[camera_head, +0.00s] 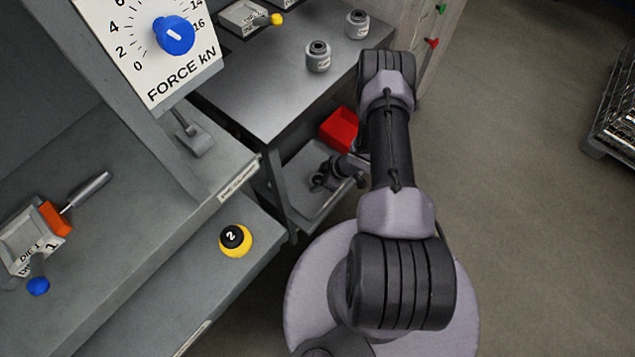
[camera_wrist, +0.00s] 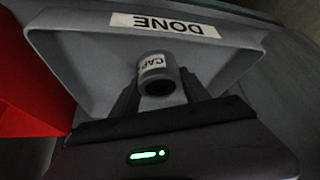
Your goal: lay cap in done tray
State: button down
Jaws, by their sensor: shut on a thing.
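The cap (camera_wrist: 153,66) is a small grey cylinder with a white CAP label and a dark hole facing the wrist camera. My gripper (camera_wrist: 160,84) is shut on it, a dark finger at each side. Behind the cap in the wrist view is the grey done tray (camera_wrist: 85,62), with a white DONE label on its far rim. The cap appears over the tray floor; I cannot tell whether it touches it. In the head view my gripper (camera_head: 322,180) is low over the tray (camera_head: 298,168), and the cap cannot be made out there.
A red bin (camera_head: 340,128) stands right behind the tray and also shows at the left of the wrist view (camera_wrist: 30,85). Two grey labelled parts (camera_head: 318,57) (camera_head: 357,24) stand on the bench above.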

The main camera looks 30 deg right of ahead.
jog(key=shift+r, duration=0.1)
jog(key=c, duration=0.6)
grip_release()
jog(key=shift+o, duration=0.2)
jog(key=p+v, duration=0.5)
jog(key=v, duration=0.7)
jog(key=shift+p, duration=0.3)
